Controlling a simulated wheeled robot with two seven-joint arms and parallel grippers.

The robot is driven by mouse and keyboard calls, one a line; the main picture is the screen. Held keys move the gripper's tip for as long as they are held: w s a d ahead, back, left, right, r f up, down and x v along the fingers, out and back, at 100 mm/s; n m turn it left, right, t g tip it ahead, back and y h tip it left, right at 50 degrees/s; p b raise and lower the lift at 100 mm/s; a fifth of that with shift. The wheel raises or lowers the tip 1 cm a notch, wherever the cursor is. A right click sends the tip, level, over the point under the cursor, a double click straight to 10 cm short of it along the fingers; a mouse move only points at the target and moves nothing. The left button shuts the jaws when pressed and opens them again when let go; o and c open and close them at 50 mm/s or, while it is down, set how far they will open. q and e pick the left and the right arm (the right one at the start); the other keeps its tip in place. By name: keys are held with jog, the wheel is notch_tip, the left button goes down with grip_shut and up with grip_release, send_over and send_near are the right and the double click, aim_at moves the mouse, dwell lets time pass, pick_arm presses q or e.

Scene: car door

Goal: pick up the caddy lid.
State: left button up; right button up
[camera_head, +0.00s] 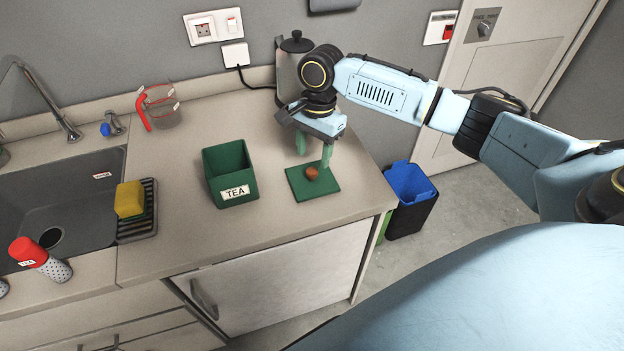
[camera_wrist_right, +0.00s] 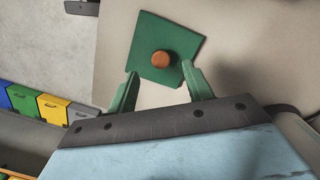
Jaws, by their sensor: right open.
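The caddy lid (camera_head: 303,188) is a flat green square with a round brown knob (camera_head: 311,173). It lies on the counter to the right of the open green TEA caddy (camera_head: 231,178). My right gripper (camera_head: 314,158) is over the lid in the head view, its green fingers pointing down. In the right wrist view the lid (camera_wrist_right: 183,45) and its knob (camera_wrist_right: 160,59) lie beyond the open fingertips (camera_wrist_right: 160,75), roughly centred between them. The fingers hold nothing, and I cannot tell their exact height above the lid. My left gripper is not in view.
A kettle (camera_head: 288,72) stands behind my right gripper, against the wall. A sink (camera_head: 60,200), a yellow sponge (camera_head: 129,199) and a glass jug (camera_head: 162,106) are on the left. Bins (camera_head: 410,205) stand on the floor right of the counter. The counter around the lid is clear.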

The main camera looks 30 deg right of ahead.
aim_at(312, 171)
notch_tip(312, 171, down, 5)
jog(key=shift+a, duration=0.15)
jog(key=c, duration=1.1)
